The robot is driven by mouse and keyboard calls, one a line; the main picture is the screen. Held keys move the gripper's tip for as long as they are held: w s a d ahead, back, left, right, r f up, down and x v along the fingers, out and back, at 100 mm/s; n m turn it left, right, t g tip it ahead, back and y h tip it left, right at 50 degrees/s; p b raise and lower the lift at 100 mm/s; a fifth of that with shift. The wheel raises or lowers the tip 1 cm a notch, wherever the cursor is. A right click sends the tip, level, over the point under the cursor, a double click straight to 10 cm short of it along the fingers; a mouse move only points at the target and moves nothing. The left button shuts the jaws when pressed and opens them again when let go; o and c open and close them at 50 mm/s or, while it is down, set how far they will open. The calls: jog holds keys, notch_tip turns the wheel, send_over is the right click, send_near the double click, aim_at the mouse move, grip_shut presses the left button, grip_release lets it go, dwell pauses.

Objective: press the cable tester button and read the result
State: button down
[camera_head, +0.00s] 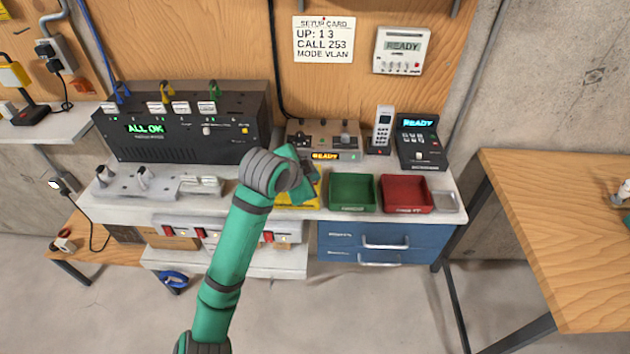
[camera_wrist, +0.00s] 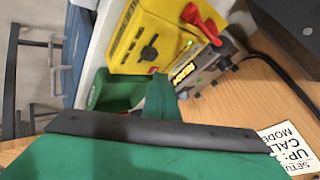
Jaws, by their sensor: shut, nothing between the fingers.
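A grey box with a lit amber READY display (camera_head: 323,156) stands at the back middle of the bench. It shows in the wrist view with the amber display (camera_wrist: 183,72). A yellow device (camera_head: 298,201) lies in front of it, mostly hidden by my arm; the wrist view shows its yellow face (camera_wrist: 125,45) with a black knob. I cannot tell which of these is the cable tester, and no label reads clearly. My gripper (camera_head: 305,178) is shut and empty, above the yellow device. In the wrist view my fingers (camera_wrist: 161,98) point towards the gap beside both devices.
A green bin (camera_head: 352,208) and a red bin (camera_head: 406,209) sit right of my gripper. A handset (camera_head: 382,128) and a dark READY terminal (camera_head: 417,160) stand behind. A black ALL OK panel (camera_head: 235,150) is left. A setup card (camera_head: 323,54) hangs above.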

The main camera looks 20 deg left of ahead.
jog(key=shift+r, duration=0.75)
jog(key=shift+r, duration=0.1)
notch_tip(320, 180, up, 5)
jog(key=shift+f, duration=0.1)
dwell(0.5)
dwell(0.7)
